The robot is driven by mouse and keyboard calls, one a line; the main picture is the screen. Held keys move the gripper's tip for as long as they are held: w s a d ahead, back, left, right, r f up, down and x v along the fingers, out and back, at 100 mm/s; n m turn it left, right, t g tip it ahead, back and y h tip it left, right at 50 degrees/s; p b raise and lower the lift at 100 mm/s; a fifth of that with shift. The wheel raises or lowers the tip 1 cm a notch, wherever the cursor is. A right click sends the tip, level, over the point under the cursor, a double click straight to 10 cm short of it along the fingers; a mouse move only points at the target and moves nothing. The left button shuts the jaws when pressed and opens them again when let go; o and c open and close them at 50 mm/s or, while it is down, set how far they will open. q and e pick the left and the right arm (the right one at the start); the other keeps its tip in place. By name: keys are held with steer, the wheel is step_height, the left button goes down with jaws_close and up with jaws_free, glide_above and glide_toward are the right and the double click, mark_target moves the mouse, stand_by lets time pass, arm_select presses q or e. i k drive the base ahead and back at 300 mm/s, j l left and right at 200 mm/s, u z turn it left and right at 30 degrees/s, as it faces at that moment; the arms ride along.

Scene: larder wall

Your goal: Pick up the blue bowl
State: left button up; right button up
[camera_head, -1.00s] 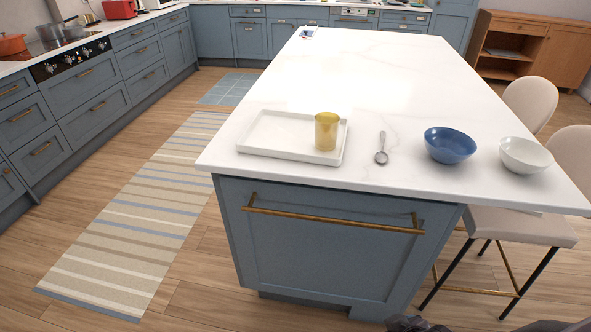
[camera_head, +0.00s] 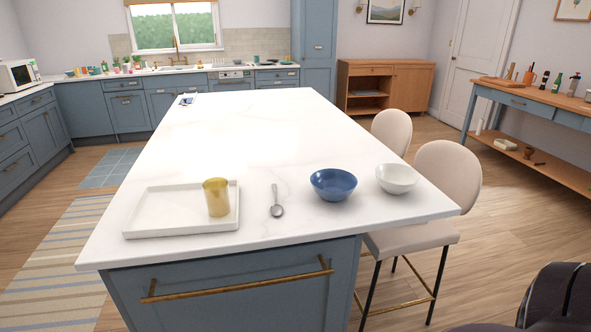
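The blue bowl (camera_head: 333,187) stands upright on the white island top (camera_head: 300,130), near its front right part. It looks empty. A white bowl (camera_head: 397,179) stands just to its right, and a spoon (camera_head: 277,206) lies to its left. Neither of my grippers shows in the head view. A dark part of my own arm shows at the lower right corner, far from the bowl, with no fingers visible.
A white tray (camera_head: 150,227) with a yellow cup (camera_head: 216,197) on it lies at the island's front left. Two beige stools (camera_head: 447,178) stand along the right side. The island top behind the bowls is largely clear. Open floor lies at the right.

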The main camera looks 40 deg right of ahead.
mark_target(332, 186)
steer(key=z, duration=1.6)
steer(key=i+l, duration=0.25)
steer(key=i, duration=0.15)
steer(key=i+l, duration=0.2)
steer(key=i, duration=0.15)
steer(key=u, duration=0.05)
